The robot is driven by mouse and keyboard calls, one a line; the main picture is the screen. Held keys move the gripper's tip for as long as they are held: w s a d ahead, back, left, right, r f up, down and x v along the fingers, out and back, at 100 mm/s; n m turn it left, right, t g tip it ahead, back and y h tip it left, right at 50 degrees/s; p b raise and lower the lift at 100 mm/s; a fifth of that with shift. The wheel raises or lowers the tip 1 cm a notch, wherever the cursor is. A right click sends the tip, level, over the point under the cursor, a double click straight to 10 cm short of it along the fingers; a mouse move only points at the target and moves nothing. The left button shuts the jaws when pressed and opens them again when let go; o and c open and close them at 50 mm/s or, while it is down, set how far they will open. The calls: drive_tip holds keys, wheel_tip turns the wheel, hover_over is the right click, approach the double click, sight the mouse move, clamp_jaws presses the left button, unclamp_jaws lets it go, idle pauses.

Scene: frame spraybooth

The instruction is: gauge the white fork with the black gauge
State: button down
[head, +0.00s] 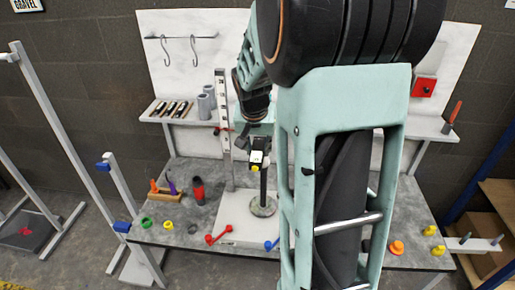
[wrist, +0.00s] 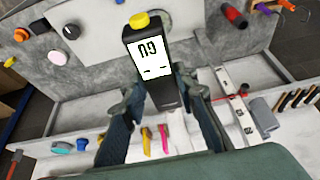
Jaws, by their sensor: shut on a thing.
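The black gauge (wrist: 150,62) is held upright between the two fingers of my gripper (wrist: 164,96) in the wrist view. Its white screen with dark digits faces the camera, and a yellow piece sits at one end. In the head view the gauge (head: 257,159) shows small below my gripper (head: 258,146), above a round dark base (head: 263,207) with a thin stem. I cannot make out the white fork for certain. A pale upright with dark marks (head: 222,120) stands left of the gauge, and it also shows in the wrist view (wrist: 232,95). My arm hides much of the bench's middle.
A grey bench (head: 175,235) carries a red-ended tool (head: 218,234), a dark red-topped bottle (head: 198,190) and several small coloured pieces. Two hooks (head: 193,50) hang on the back panel. A grey frame stand (head: 45,110) is at left.

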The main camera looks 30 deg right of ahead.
sight(254, 166)
drive_tip(key=shift+w+d, duration=0.3)
drive_tip(key=shift+w, duration=0.15)
idle(0.7)
idle(0.6)
drive_tip(key=shift+s+a+b, duration=0.45)
drive_tip(key=shift+s+a, duration=0.3)
drive_tip(key=shift+s, duration=0.35)
drive_tip(key=shift+s+a+b, duration=0.45)
drive_tip(key=shift+s+a, duration=0.3)
drive_tip(key=shift+s, duration=0.4)
drive_tip(key=shift+s+a+b, duration=0.45)
drive_tip(key=shift+s+a, duration=0.3)
drive_tip(key=shift+s, duration=0.35)
